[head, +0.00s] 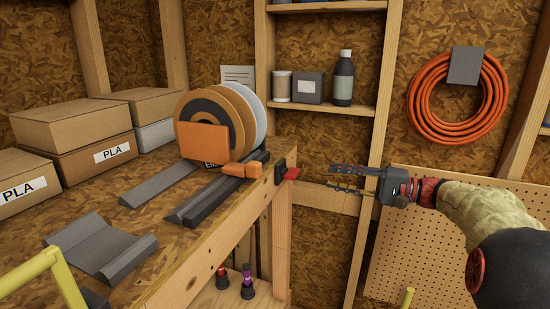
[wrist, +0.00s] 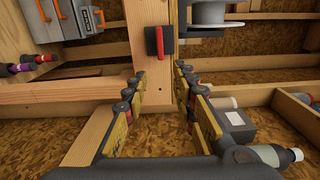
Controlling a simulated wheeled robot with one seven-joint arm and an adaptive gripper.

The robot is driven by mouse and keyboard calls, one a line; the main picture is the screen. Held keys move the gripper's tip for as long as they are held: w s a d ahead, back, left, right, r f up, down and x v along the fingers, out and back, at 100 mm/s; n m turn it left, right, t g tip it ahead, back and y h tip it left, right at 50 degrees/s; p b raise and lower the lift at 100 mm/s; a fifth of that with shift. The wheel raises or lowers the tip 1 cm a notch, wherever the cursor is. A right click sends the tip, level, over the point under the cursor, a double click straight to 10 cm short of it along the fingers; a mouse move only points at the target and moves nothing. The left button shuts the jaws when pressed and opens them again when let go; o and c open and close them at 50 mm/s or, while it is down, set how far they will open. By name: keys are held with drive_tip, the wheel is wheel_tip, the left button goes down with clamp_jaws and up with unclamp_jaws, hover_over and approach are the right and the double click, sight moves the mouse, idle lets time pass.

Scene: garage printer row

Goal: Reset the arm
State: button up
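My arm reaches in from the right in the head view, with my gripper (head: 330,178) level and pointing left. Its two fingers are apart with nothing between them. The wrist view shows my gripper (wrist: 159,88) open too, with a finger on each side and wood behind. A red switch-like piece on a black plate (head: 290,173) is fixed at the bench corner, a short way left of the fingertips. It also shows beyond the fingers in the wrist view (wrist: 159,41), apart from them.
The wooden bench (head: 150,215) holds orange and white spools (head: 232,105), grey trays and PLA boxes (head: 75,120). A wall shelf behind holds a dark bottle (head: 344,80) and small containers. An orange hose coil (head: 425,95) hangs above a pegboard (head: 400,255). Small bottles stand below the bench.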

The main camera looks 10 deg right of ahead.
drive_tip(key=s+a+f+m+g+h+b, duration=0.1)
drive_tip(key=s+f+g+h, duration=0.2)
drive_tip(key=f, duration=0.6)
drive_tip(key=s+f+m+g+h, duration=0.1)
drive_tip(key=s+f+m+h, duration=0.3)
drive_tip(key=f, duration=0.6)
drive_tip(key=s+a+f+n+h+b, duration=0.2)
drive_tip(key=s+a+f+n+b, duration=0.1)
drive_tip(key=s, duration=0.6)
drive_tip(key=s+a+f+n+h+b, duration=0.3)
drive_tip(key=s+f+n, duration=0.1)
drive_tip(key=s, duration=0.5)
drive_tip(key=s+a+f+n+h+b, duration=0.3)
drive_tip(key=s+n+b, duration=0.1)
drive_tip(key=s, duration=0.5)
drive_tip(key=shift+s+a+f+n, duration=0.2)
drive_tip(key=shift+s+a+n, duration=0.1)
drive_tip(key=shift+n, duration=0.1)
